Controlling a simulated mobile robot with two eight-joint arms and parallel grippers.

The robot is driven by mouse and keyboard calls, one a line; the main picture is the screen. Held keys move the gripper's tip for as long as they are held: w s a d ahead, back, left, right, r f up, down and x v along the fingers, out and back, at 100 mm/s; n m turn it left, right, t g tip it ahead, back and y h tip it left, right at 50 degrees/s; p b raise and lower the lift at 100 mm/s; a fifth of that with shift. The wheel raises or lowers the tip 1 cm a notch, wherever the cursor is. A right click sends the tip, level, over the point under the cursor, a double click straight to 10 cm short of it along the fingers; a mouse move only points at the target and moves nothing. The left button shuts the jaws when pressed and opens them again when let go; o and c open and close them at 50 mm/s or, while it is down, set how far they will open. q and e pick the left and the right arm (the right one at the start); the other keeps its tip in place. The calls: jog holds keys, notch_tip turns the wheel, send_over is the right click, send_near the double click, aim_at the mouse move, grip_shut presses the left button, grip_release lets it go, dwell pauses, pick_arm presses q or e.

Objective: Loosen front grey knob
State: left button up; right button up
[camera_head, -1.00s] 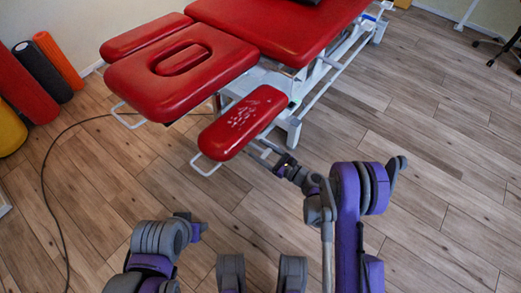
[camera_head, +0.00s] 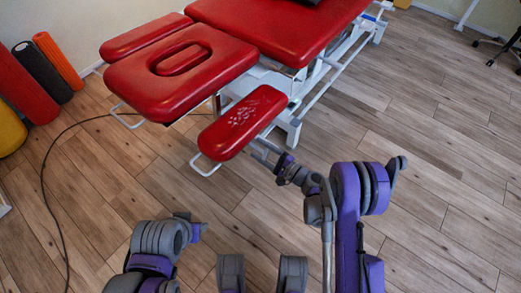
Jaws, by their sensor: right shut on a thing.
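The red treatment table (camera_head: 180,78) stands at the upper middle, with a small red armrest pad (camera_head: 240,118) on its near side. My right arm reaches in from the lower right. My right gripper (camera_head: 262,151) is at the metalwork just under the right edge of this pad, shut on the front grey knob. The knob itself is hidden by the fingers and too small to make out. Only links of my left arm show at the bottom left; its gripper is not seen.
A white looped handle (camera_head: 205,170) sticks out from the pad's near end, left of my right gripper. The white table frame (camera_head: 291,130) is close on the right. A dark cable (camera_head: 45,190) crosses the floor at left. Foam rollers (camera_head: 42,72) stand upper left.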

jog(key=n, duration=0.5)
jog(key=shift+n, duration=0.3)
dwell(0.4)
jog(key=o, duration=1.4)
jog(key=shift+c, duration=0.2)
jog(key=p+v, duration=0.2)
jog(key=v, duration=0.9)
jog(key=shift+a, duration=0.1)
